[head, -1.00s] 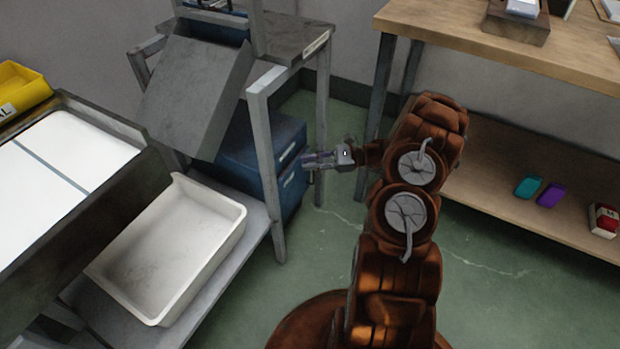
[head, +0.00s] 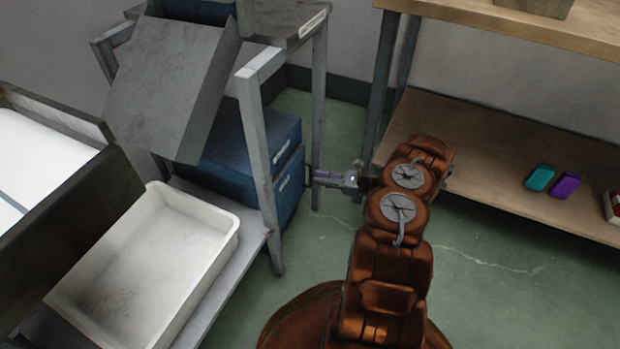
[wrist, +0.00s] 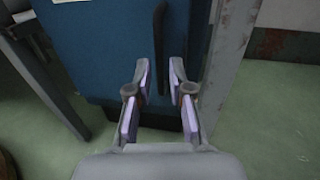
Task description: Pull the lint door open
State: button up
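The blue cabinet (head: 232,158) stands under the bench, and its front faces my gripper. In the wrist view its blue door (wrist: 100,45) fills the top and carries a dark upright bar handle (wrist: 159,40); I take this as the lint door. The door looks shut. My gripper (wrist: 159,70) is open, with one finger on each side of the handle's lower part as seen from the wrist. I cannot tell whether the fingers touch it. In the head view my gripper (head: 318,178) reaches left to the cabinet front.
A grey bench leg (head: 262,165) stands close to the cabinet front, and another post (wrist: 232,60) rises right of the door. A white tray (head: 225,245) sits on the low shelf. A wooden shelf (head: 480,150) stands right. Green floor (head: 480,290) is open before the cabinet.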

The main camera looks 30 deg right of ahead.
aim_at(311, 185)
jog(key=shift+b+x, duration=0.5)
jog(key=shift+x, duration=1.5)
jog(key=shift+s, duration=0.1)
grip_shut()
